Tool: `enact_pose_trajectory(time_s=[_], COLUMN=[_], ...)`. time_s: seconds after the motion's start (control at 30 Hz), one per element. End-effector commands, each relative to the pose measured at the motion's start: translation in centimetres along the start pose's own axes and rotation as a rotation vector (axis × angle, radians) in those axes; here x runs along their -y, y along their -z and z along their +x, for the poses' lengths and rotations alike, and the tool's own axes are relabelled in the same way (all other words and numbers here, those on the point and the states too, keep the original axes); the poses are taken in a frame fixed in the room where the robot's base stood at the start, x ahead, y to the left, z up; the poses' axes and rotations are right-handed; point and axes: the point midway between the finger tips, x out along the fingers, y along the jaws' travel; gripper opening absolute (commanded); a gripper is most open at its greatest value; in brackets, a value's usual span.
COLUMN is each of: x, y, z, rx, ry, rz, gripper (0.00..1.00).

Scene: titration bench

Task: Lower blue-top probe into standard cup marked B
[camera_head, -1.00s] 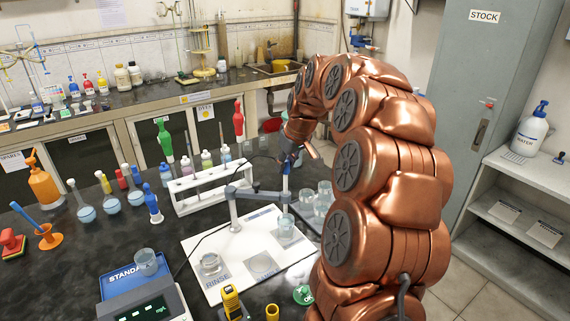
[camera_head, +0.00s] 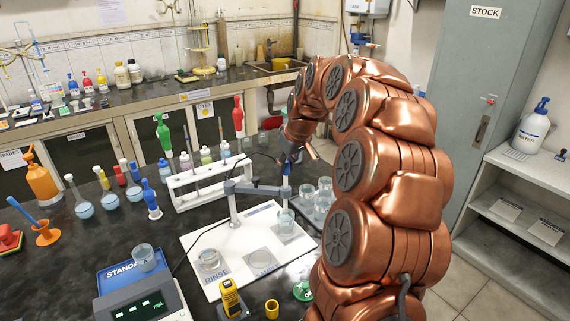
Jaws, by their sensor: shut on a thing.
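My gripper (camera_head: 289,164) is shut on the blue-top probe (camera_head: 286,190), seen small and partly hidden behind my copper arm. The probe hangs upright beside the end of the grey stand arm (camera_head: 255,189). Below it a clear cup (camera_head: 285,224) stands at the back right of the white mat (camera_head: 205,240). The probe's tip is at about the cup's rim; I cannot tell whether it is inside. No letter B is readable on this cup. Another cup (camera_head: 209,261) stands on the spot marked RINSE, and a further marked spot (camera_head: 262,262) is empty.
Several clear beakers (camera_head: 322,200) stand right of the mat, close to my arm. A meter (camera_head: 140,304) and a blue STANDARD pad (camera_head: 112,277) with a cup (camera_head: 144,257) are at front left. A white rack (camera_head: 205,189) stands behind the stand. A yellow device (camera_head: 231,299) stands in front.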

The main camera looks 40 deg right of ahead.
Motion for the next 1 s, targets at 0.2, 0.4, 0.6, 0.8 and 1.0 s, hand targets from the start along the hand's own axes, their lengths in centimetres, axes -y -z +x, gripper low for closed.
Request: enact_pose_trajectory(time_s=[0.2, 0.4, 0.6, 0.8, 1.0], x=[0.0, 0.0, 0.0, 0.0, 0.0], y=[-1.5, -1.8, -1.8, -1.8, -1.8], z=[3.5, 4.3, 4.2, 4.1, 4.2], rx=[0.002, 0.001, 0.001, 0.001, 0.001], ry=[0.001, 0.001, 0.0, 0.0, 0.0], rz=[-0.001, 0.0, 0.0, 0.0, 0.0], gripper=[0.0, 0.0, 0.0, 0.39, 0.51])
